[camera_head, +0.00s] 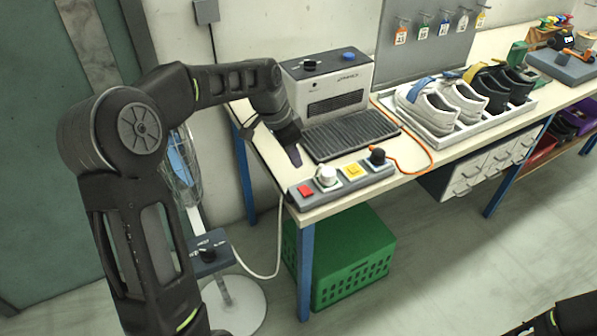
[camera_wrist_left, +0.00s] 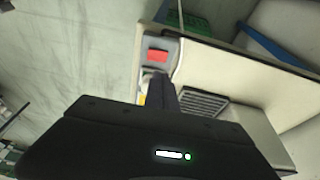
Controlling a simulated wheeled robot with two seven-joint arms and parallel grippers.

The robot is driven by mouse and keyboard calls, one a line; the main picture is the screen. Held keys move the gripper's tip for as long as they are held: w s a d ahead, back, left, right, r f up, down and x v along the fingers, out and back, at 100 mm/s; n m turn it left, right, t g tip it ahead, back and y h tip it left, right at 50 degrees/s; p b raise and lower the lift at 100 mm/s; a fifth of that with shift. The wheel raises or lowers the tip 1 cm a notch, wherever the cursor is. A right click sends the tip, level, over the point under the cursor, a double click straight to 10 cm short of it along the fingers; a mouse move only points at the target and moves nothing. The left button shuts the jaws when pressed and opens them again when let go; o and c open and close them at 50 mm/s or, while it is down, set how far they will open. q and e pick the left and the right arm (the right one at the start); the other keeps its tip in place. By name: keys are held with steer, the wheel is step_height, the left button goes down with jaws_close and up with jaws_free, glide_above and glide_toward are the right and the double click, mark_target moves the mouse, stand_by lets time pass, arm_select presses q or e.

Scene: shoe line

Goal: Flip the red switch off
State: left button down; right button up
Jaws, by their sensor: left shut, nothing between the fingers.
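The red switch (camera_head: 305,190) is on the left end of a grey power strip (camera_head: 344,185) at the table's front edge. It also shows in the left wrist view (camera_wrist_left: 158,56), just beyond my fingertips. I cannot tell which way its rocker is tipped. My left gripper (camera_head: 297,158) is shut and empty. It points down over the table, behind the red switch and apart from it in the head view. In the left wrist view its fingers (camera_wrist_left: 160,82) hide much of the rest of the strip. My right gripper is out of view; only part of that arm shows at the lower right.
A white plug (camera_head: 326,176), a yellow switch (camera_head: 353,170) and a black plug (camera_head: 377,157) sit along the strip. A machine (camera_head: 330,85) with a dark ribbed plate (camera_head: 350,133) stands behind. A shoe tray (camera_head: 455,140) is to the right. An orange cable crosses the table.

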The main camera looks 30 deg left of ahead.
arm_select(q)
steer(key=v, duration=0.5)
steer(key=shift+w+a+r+b, duration=0.1)
steer(key=shift+w+a+b, duration=0.1)
steer(key=shift+a+b, duration=0.1)
